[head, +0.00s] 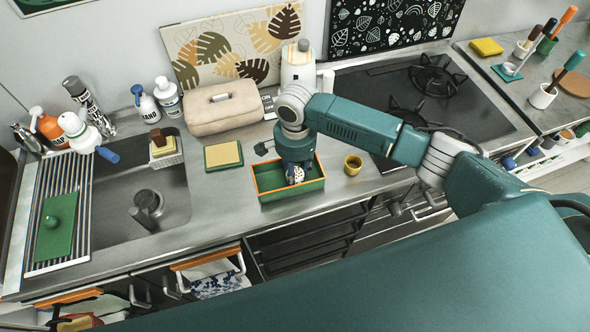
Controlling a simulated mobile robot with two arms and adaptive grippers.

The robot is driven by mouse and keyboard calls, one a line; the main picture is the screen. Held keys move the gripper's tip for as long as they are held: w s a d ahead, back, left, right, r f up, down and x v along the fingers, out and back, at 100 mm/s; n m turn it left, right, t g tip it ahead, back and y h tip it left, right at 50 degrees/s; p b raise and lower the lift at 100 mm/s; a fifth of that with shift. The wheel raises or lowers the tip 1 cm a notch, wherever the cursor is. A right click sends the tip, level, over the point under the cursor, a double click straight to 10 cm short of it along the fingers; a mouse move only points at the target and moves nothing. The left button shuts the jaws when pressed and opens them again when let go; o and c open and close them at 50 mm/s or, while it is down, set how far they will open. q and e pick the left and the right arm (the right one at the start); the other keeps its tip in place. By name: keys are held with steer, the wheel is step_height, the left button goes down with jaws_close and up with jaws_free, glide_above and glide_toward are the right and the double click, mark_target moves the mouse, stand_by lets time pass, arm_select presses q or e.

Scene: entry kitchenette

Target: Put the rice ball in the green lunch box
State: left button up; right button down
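The green lunch box (262,194) has an orange rim and sits open on the counter near its front edge. My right gripper (297,176) points down into the box from above, right of the box's middle. A small white, dark-speckled thing, which looks like the rice ball (299,174), shows at its fingertips, inside the box outline. The fingers are small and partly hidden, so I cannot tell whether they grip it or whether it touches the box floor. My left gripper is not in view.
The sink (150,190) is at left, the black stove (440,100) at right.

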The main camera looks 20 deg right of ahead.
steer(key=shift+f, duration=0.15)
steer(key=c, duration=1.4)
jaws_free()
steer(key=shift+f, duration=0.1)
step_height(320, 180, up, 12)
steer(key=shift+r+b, duration=0.2)
steer(key=shift+b, duration=0.8)
